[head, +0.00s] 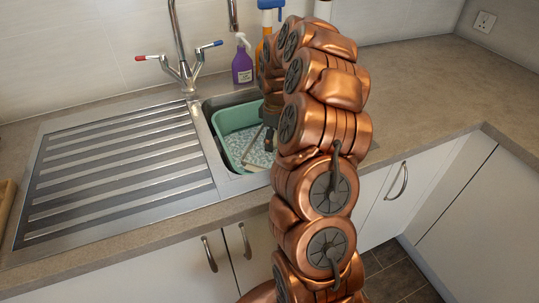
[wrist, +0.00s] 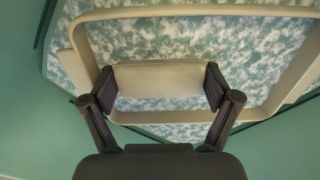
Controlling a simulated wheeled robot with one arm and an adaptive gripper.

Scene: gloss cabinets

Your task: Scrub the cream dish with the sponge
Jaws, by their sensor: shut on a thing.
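My gripper (wrist: 160,88) is shut on a pale beige block, which I take for the sponge (wrist: 160,78). It grips the block by its two ends. The cream dish (wrist: 185,117) shows as a rectangular cream rim around the block and fingertips. Blue-green and white mottled suds show inside and around the rim. Whether the sponge touches the dish's floor I cannot tell. In the head view the dish (head: 262,163) shows only partly in the green basin (head: 224,128), and my arm covers much of that area. The sponge cannot be made out there.
The basin sits in the sink, right of the steel draining board (head: 120,165). The tap (head: 186,75) stands behind. A purple spray bottle (head: 242,62) and an orange bottle (head: 266,30) stand at the back. The counter on the right (head: 430,90) is clear.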

